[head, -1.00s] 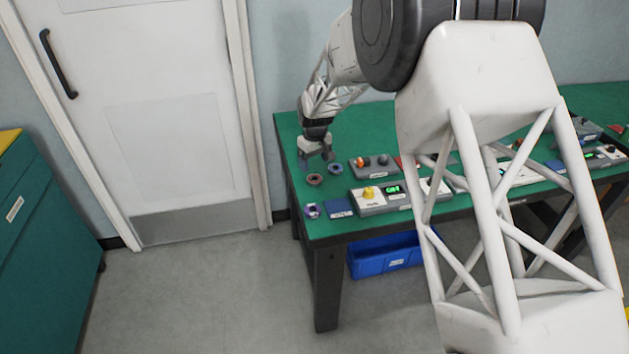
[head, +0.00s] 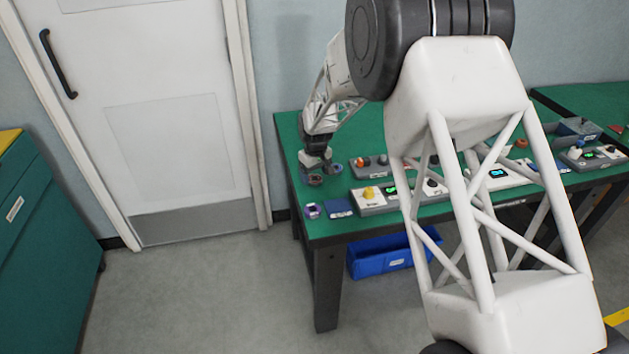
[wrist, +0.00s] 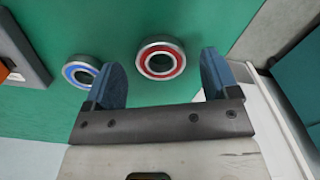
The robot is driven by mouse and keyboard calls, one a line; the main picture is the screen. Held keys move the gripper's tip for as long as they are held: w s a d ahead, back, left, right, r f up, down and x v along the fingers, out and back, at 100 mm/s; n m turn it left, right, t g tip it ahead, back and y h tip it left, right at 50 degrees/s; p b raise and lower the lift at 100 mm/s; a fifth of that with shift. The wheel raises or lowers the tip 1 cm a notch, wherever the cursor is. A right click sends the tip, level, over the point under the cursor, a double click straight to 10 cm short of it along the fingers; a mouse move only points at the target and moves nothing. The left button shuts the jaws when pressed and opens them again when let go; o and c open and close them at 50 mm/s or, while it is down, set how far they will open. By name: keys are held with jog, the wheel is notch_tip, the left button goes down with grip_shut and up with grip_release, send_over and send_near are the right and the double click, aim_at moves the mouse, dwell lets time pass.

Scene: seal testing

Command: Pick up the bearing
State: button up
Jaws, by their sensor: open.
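Two ring-shaped bearings lie on the green tabletop. A steel bearing with a red seal (wrist: 179,64) is in the upper middle of the wrist view, with a bearing with a blue seal (wrist: 72,81) to its left. My gripper (wrist: 163,76) is open, with its two blue fingers apart and the red-sealed bearing in the gap between them, a little towards the tips. No finger visibly touches it. The blue-sealed bearing is just outside the left finger. In the head view my gripper (head: 315,167) is low over the table's left end, partly covering the red-sealed bearing (head: 314,181).
The blue-sealed bearing (head: 337,170) sits close on the right in the head view. Grey control boxes (head: 371,201) stand further right. A small purple-and-white item (head: 312,211) and a dark blue pad (head: 339,208) lie at the front edge. A blue bin (head: 380,263) is below.

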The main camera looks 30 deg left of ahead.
jog(key=shift+f, duration=0.75)
jog(key=c, duration=1.1)
jog(key=shift+o, duration=0.2)
jog(key=shift+r, duration=0.2)
jog(key=shift+r, duration=1.5)
jog(key=shift+s+d+r, duration=0.15)
jog(key=shift+s+d, duration=0.1)
jog(key=s+d, duration=0.3)
jog(key=s+d+r, duration=0.1)
jog(key=s+d, duration=0.6)
jog(key=s, duration=0.1)
jog(key=shift+s+d+r, duration=0.1)
jog(key=shift+d+r, duration=0.05)
jog(key=shift+d, duration=0.05)
